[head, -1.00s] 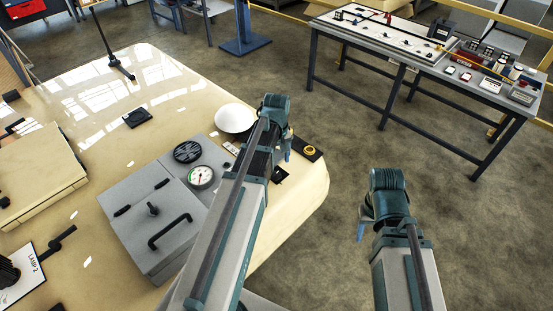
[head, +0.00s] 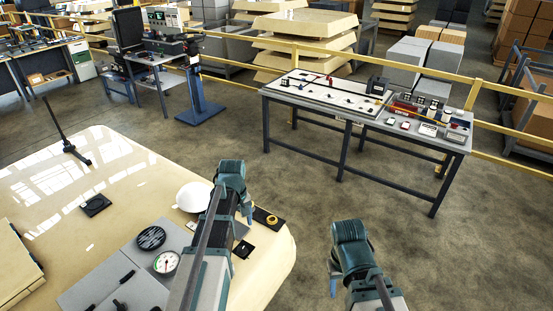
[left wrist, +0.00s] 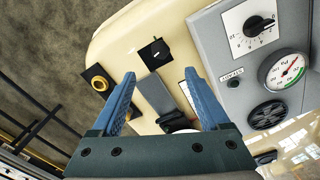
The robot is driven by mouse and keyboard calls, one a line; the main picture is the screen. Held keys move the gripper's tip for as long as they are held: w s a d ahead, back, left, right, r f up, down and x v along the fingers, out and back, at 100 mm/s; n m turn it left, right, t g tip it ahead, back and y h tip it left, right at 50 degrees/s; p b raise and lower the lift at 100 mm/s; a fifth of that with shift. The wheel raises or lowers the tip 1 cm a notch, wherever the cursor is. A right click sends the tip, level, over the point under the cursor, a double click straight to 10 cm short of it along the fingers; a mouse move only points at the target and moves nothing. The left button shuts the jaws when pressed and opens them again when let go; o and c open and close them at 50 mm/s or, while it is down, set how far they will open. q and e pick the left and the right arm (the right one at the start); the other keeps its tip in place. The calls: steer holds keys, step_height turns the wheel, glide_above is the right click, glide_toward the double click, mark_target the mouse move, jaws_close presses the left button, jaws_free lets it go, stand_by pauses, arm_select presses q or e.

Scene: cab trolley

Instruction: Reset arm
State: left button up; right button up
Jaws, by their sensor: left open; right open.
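My left gripper (head: 249,214) hangs over the right edge of the cream panel, near a white dome (head: 193,196). In the left wrist view, its two blue fingers (left wrist: 160,78) are spread apart, with nothing held between them. A dark flat piece and a black switch plate (left wrist: 155,52) on the panel show beyond the fingers. My right gripper (head: 333,285) is over the bare floor, to the right of the panel. Its blue finger points down, and nothing is seen in it. Its far side is partly hidden by the arm.
A workbench (head: 280,98) with small parts stands farther back, before a yellow rail. The floor between is clear.

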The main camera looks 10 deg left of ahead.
arm_select(q)
steer(key=s+d+f+m+b, duration=0.4)
steer(key=s+d, duration=0.1)
steer(key=d, duration=0.2)
steer(key=s+d+f+m+b, duration=0.4)
steer(key=d, duration=0.4)
steer(key=s+d+f+m+y+b, duration=0.1)
steer(key=s+d+f+m+b, duration=0.3)
steer(key=d, duration=0.3)
steer(key=shift+s+d+f+m+b, duration=0.15)
steer(key=shift+s+f+m+b, duration=0.25)
steer(key=shift+s, duration=0.4)
